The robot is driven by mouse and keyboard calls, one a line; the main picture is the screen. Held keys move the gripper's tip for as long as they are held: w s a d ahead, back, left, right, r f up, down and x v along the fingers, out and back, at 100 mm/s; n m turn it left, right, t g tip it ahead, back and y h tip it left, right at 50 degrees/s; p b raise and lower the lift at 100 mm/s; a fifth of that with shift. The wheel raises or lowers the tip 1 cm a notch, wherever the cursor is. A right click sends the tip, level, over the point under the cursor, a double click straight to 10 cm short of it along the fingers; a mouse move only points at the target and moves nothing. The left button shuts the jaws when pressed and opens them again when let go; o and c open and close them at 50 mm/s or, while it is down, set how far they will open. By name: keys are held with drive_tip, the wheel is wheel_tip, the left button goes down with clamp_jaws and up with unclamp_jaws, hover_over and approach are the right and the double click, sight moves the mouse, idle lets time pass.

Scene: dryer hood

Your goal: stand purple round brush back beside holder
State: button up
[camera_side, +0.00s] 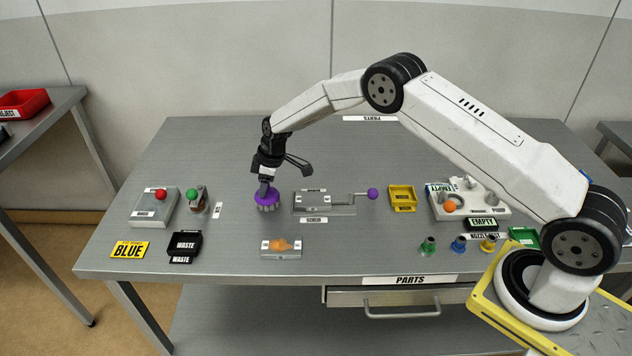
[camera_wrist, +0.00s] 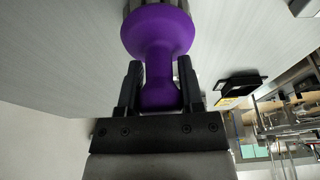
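The purple round brush (camera_side: 267,197) stands upright, bristles down, at or just above the table, left of the middle fixture; I cannot tell whether it touches the table. My gripper (camera_side: 265,187) is directly over it, pointing down. In the wrist view, the purple brush (camera_wrist: 160,35) has its narrow handle between the two fingers of my gripper (camera_wrist: 160,85), which appear to touch it on both sides. Its bristles are mostly hidden behind the purple collar there. I cannot tell which of the things on the table is the holder.
A grey fixture (camera_side: 325,207) with a purple-knobbed lever stands close to the right of the brush. To the left are a box with a red button (camera_side: 160,195), a green-knobbed device (camera_side: 192,193) and a black waste bin (camera_side: 185,242). An orange-topped block (camera_side: 281,252) lies in front.

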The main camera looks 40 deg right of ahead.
sight(276, 193)
drive_tip(key=o, duration=0.4)
drive_tip(key=shift+r, duration=0.1)
drive_tip(key=v, duration=1.2)
idle(0.6)
drive_tip(key=shift+r, duration=0.1)
